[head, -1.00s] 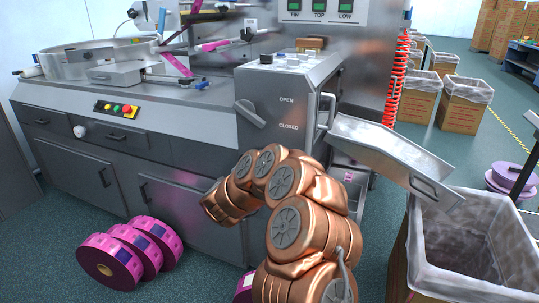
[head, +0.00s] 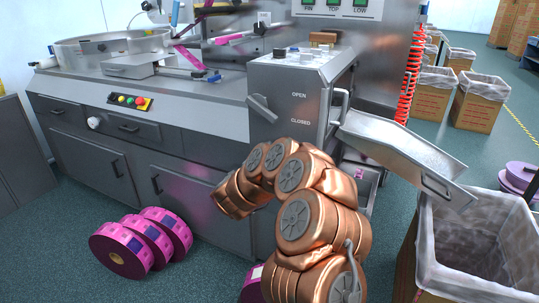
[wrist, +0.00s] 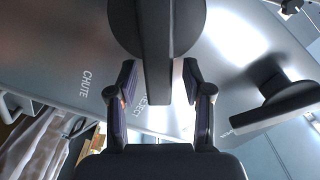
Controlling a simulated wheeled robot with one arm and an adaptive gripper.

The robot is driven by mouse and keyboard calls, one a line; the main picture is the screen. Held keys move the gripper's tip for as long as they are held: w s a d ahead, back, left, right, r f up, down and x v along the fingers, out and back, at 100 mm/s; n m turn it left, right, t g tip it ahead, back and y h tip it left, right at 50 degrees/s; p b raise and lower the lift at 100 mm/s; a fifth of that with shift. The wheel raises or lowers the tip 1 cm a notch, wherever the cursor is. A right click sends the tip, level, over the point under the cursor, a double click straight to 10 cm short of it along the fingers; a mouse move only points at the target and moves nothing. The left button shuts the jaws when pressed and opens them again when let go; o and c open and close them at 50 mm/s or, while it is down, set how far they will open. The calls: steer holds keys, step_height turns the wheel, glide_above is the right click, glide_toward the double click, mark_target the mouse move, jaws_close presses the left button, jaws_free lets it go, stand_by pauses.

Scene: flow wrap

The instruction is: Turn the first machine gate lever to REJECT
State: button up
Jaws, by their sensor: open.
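In the wrist view, a dark lever with a round hub (wrist: 158,22) stands out from a grey metal panel (wrist: 60,70). Its bar points down the picture between the two fingers of my gripper (wrist: 158,75). My gripper is open, with one finger on each side of the bar; I cannot tell whether either touches it. The word CHUTE is printed to the left, and a partly hidden word ending in JECT is beside the bar. In the head view my fingers and this lever do not show.
A second dark lever (wrist: 280,98) is at the right in the wrist view. In the head view, a grey lever (head: 262,110) sits by OPEN and CLOSED labels. A metal chute (head: 405,150) slopes toward a lined bin (head: 430,225). Pink reels (head: 122,250) lie on the floor.

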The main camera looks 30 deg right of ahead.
steer(key=v, duration=1.2)
stand_by(0.4)
